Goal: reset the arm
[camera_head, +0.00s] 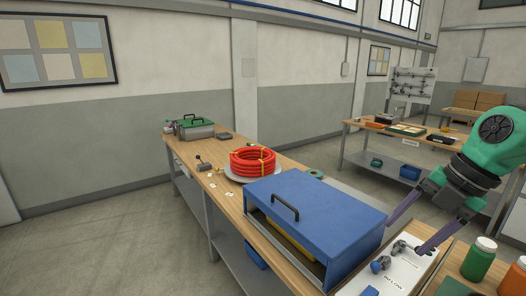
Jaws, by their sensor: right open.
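My right arm comes in at the right edge with a green and dark grey wrist. Its gripper (405,238) is open, with two purple fingers spread apart and nothing seen between them. The fingers point down and left over the right end of the workbench, beside the blue box (322,212) and by a white board (408,268) with small grey and blue fittings. Whether the fingertips touch anything I cannot tell. My left gripper is not in view.
A red corrugated conduit coil (252,160) lies on a grey round plate (236,176) on the bench. A toolbox (194,128) stands at its far end. Green (478,260) and orange (512,280) bottles stand at the lower right. The floor left of the bench is clear.

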